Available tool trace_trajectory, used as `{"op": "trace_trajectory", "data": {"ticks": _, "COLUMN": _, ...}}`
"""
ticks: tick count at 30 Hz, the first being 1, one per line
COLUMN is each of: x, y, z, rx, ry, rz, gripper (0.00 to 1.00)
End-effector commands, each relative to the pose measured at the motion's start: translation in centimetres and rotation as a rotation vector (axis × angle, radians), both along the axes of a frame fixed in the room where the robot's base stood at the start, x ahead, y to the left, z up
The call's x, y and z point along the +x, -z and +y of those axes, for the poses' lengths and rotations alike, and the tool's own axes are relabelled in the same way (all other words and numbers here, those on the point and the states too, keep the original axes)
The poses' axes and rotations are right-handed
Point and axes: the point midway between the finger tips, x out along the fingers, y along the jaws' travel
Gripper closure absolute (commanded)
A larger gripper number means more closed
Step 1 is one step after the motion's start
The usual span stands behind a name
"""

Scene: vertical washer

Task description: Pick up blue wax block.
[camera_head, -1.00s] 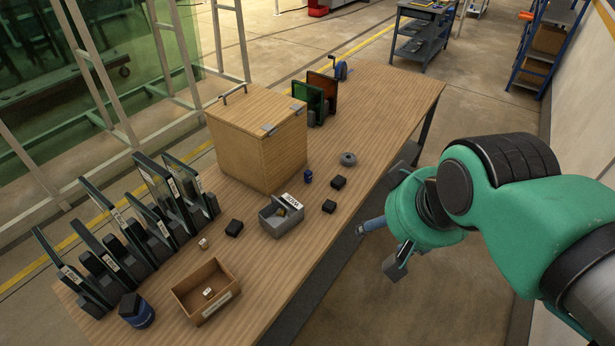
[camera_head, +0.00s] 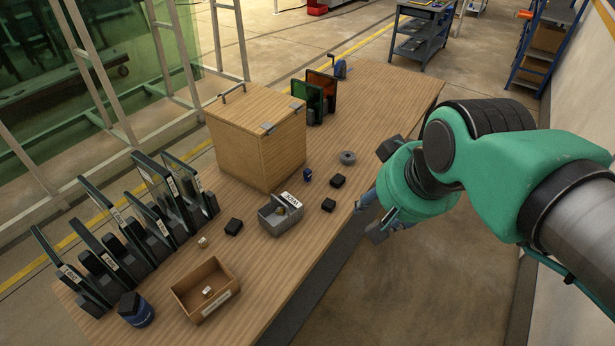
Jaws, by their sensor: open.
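A small dark blue object (camera_head: 307,175) stands on the wooden table, just right of the wooden box; it may be the blue wax block, but it is too small to tell. My gripper (camera_head: 380,190) is open, its dark fingers spread wide, at the table's right edge. It is to the right of the blue object and clearly apart from it. No object is visibly held, though my wrist hides part of the space between the fingers.
Dark blocks (camera_head: 338,181) (camera_head: 328,205) and a grey ring (camera_head: 348,158) lie between my gripper and the blue object. A grey bin (camera_head: 268,224), a wooden box (camera_head: 250,158), an open wooden tray (camera_head: 233,291) and upright dark frames (camera_head: 75,278) occupy the table. Its far right is clear.

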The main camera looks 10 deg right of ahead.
Motion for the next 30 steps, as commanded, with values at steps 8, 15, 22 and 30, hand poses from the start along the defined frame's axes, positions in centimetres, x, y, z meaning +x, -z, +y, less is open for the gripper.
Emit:
{"op": "trace_trajectory", "data": {"ticks": 8, "x": 6.7, "y": -0.4, "z": 0.6, "rx": 0.15, "ry": 0.227, "rz": 0.039, "gripper": 0.55}}
{"op": "trace_trajectory", "data": {"ticks": 15, "x": 13.0, "y": -0.1, "z": 1.0, "rx": 0.28, "ry": 0.441, "rz": 0.074, "gripper": 0.55}}
{"op": "trace_trajectory", "data": {"ticks": 22, "x": 19.3, "y": 1.3, "z": 1.2, "rx": 0.4, "ry": 0.652, "rz": 0.112, "gripper": 0.55}}
{"op": "trace_trajectory", "data": {"ticks": 30, "x": 26.6, "y": 4.1, "z": 1.3, "rx": 0.534, "ry": 0.905, "rz": 0.16, "gripper": 0.55}}
